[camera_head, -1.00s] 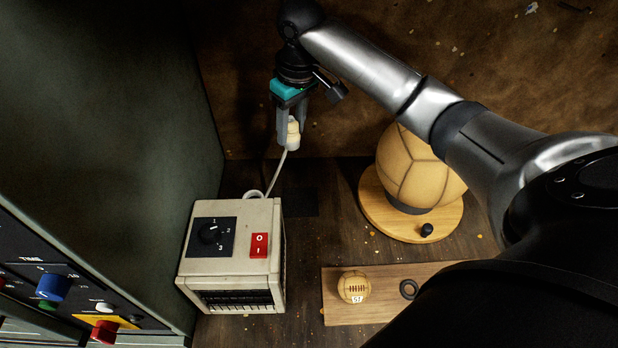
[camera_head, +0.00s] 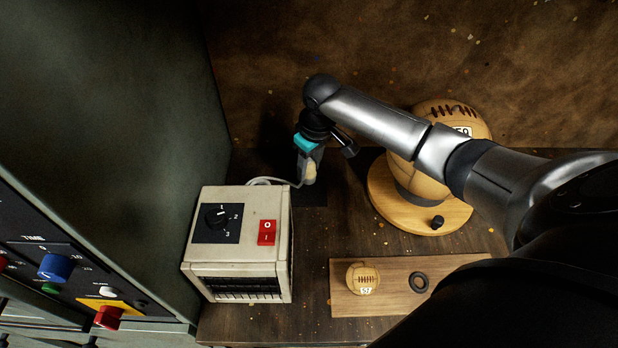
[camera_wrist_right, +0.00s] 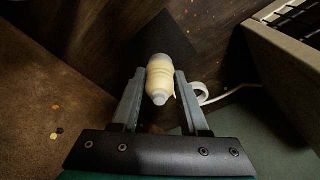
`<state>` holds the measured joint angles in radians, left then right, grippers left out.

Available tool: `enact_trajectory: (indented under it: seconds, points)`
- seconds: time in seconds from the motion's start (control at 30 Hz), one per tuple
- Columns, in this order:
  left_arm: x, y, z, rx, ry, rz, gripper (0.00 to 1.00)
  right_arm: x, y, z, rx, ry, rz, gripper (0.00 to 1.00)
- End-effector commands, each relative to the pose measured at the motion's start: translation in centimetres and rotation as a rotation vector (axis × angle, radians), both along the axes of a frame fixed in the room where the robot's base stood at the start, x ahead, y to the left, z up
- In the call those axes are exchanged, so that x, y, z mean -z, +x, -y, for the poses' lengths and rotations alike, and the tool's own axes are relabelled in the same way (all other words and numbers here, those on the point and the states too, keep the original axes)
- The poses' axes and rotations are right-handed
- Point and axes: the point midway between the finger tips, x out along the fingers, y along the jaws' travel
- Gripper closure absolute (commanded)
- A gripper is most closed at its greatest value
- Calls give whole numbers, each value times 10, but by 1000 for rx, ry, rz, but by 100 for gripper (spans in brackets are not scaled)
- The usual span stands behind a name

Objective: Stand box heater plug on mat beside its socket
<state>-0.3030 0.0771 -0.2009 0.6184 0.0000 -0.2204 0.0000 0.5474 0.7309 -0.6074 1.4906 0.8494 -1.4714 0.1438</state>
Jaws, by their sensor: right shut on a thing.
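The cream box heater (camera_head: 262,203) stands on the dark wooden table, with a dial and a red switch on top. Its pale cord runs from behind it to the cream plug (camera_head: 310,174). My right gripper (camera_head: 307,169) is shut on the plug, which also shows between the fingers in the right wrist view (camera_wrist_right: 160,80). A dark square mat (camera_head: 314,197) lies behind and right of the heater; it also shows in the right wrist view (camera_wrist_right: 163,38). The plug is over or close to the mat; I cannot tell if they touch. No socket is clearly visible. My left gripper is out of view.
A large leather ball (camera_head: 430,180) sits on a round wooden stand (camera_head: 385,203) right of the mat. A wooden board (camera_head: 343,305) with a small ball (camera_head: 362,279) and a black ring (camera_head: 418,282) lies nearer. A dark panel with knobs (camera_head: 53,266) stands at left.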

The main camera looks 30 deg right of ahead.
Motion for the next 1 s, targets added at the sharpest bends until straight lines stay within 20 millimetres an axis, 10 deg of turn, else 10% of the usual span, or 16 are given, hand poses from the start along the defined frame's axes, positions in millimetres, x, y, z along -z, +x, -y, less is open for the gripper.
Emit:
enact_trajectory:
  seconds: [0.27, 0.63, 0.67, 1.0]
  points:
    - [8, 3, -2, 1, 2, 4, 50, 39, -1, 0, 1, 0, -3, 100]
    - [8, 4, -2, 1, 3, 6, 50, 42, 0, 0, 0, 0, -1, 100]
    - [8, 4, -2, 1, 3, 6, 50, 43, -1, 0, 0, 0, -1, 55]
    - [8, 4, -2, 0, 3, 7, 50, 42, -1, 0, 0, 0, -1, 26]
